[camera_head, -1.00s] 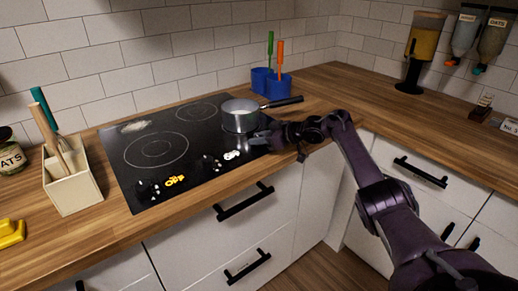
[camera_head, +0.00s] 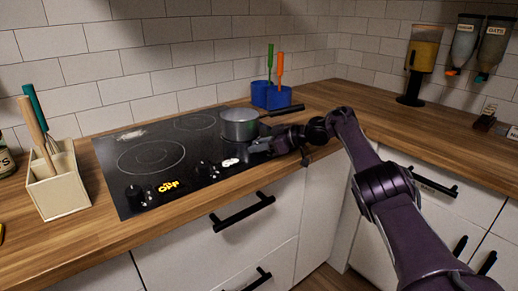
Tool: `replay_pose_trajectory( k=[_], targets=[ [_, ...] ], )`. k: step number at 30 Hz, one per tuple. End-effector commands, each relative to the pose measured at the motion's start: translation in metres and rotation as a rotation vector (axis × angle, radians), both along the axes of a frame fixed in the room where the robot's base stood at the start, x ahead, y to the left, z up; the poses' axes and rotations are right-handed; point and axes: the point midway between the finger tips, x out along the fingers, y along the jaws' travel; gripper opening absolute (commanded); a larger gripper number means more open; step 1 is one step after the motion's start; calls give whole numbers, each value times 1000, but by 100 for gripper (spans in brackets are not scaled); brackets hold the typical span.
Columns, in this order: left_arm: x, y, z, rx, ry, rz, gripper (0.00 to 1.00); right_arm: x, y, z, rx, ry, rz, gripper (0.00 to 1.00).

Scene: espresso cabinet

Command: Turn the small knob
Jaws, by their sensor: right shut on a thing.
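The black cooktop (camera_head: 165,140) is set into the wooden counter, with small black knobs along its front edge. One knob (camera_head: 133,194) is at the front left and another (camera_head: 204,168) is near the middle. My right gripper (camera_head: 254,147) is low at the cooktop's right front edge, with its fingers closed on a small knob there. The fingers hide that knob, so its angle cannot be seen. A grey pot (camera_head: 239,125) stands on the cooktop just behind the gripper, its dark handle pointing right. My left gripper is not in view.
Yellow marks (camera_head: 168,186) and a white mark (camera_head: 230,162) lie along the cooktop's front. A cream utensil holder (camera_head: 58,190) stands at the left.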

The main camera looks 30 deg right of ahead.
Motion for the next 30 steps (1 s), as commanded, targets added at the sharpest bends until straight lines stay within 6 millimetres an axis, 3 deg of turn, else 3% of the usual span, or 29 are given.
replay_pose_trajectory(
  k=[9, 10, 15, 24, 30],
  targets=[
    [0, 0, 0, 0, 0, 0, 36, 1, 0, 2, 0, -5, -1, 2],
    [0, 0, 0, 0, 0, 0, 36, 1, 0, 2, 0, -5, -1, 28],
    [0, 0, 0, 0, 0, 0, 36, 1, 0, 2, 0, -4, 0, 47],
    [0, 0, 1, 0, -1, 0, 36, -1, -1, 1, 0, -2, -1, 47],
    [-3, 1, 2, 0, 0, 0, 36, -15, -14, 9, -2, -2, -2, 47]
  ],
)
